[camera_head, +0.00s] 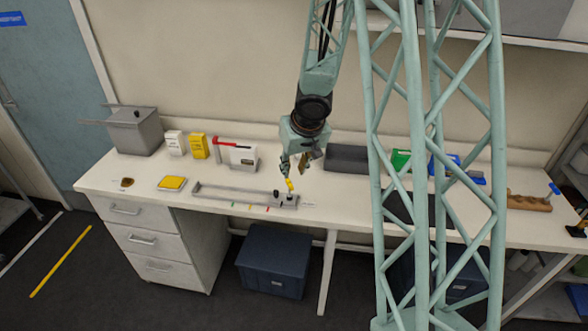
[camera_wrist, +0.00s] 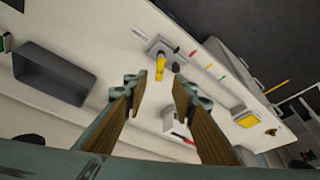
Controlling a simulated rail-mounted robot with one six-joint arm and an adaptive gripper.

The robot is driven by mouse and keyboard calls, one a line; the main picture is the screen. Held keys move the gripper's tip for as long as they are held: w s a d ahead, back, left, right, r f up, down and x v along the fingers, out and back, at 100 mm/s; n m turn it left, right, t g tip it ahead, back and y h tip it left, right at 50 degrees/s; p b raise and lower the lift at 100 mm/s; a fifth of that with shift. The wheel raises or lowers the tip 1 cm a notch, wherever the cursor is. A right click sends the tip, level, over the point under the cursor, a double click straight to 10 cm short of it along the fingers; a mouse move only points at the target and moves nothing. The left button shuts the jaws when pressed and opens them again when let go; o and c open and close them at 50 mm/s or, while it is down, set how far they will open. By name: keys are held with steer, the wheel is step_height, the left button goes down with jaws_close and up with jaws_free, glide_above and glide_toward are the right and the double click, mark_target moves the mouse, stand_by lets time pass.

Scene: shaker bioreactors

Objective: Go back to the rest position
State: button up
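My gripper (camera_head: 300,165) hangs above the white bench, pointing down, over the right part of a long grey rail-like fixture (camera_head: 232,194). In the wrist view my gripper (camera_wrist: 158,92) shows two brown-padded fingers spread apart with nothing between them. A small yellow piece (camera_head: 290,184) stands on the grey block at the right end of the fixture, just below the fingers. The yellow piece also shows beyond the fingertips in the wrist view (camera_wrist: 160,66), apart from them.
On the bench (camera_head: 330,202) stand a grey box (camera_head: 134,130), a yellow box (camera_head: 199,146), a white box (camera_head: 244,157), a dark grey bin (camera_head: 347,158) and a yellow pad (camera_head: 172,183). A wooden rack (camera_head: 530,202) lies at the right. A shelf (camera_head: 520,40) overhangs the upper right.

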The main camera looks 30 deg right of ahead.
stand_by(0.7)
steer(key=s+a+r+h+b, duration=0.1)
steer(key=s+r+h+b, duration=0.15)
steer(key=s+r, duration=0.5)
steer(key=s+a+r+h+b, duration=0.1)
steer(key=s+r+b, duration=0.3)
steer(key=r, duration=0.6)
steer(key=s+a+y+b, duration=0.1)
steer(key=s+a, duration=0.5)
steer(key=s, duration=0.3)
steer(key=s+a+r+n+y+b, duration=0.1)
steer(key=s+a+b, duration=0.1)
steer(key=s+a, duration=0.3)
steer(key=s+a+r+n+y+b, duration=0.1)
steer(key=s+a, duration=0.5)
steer(key=s, duration=0.8)
steer(key=shift+a+y+b, duration=0.35)
steer(key=shift+y+b, duration=0.05)
steer(key=shift+y, duration=0.15)
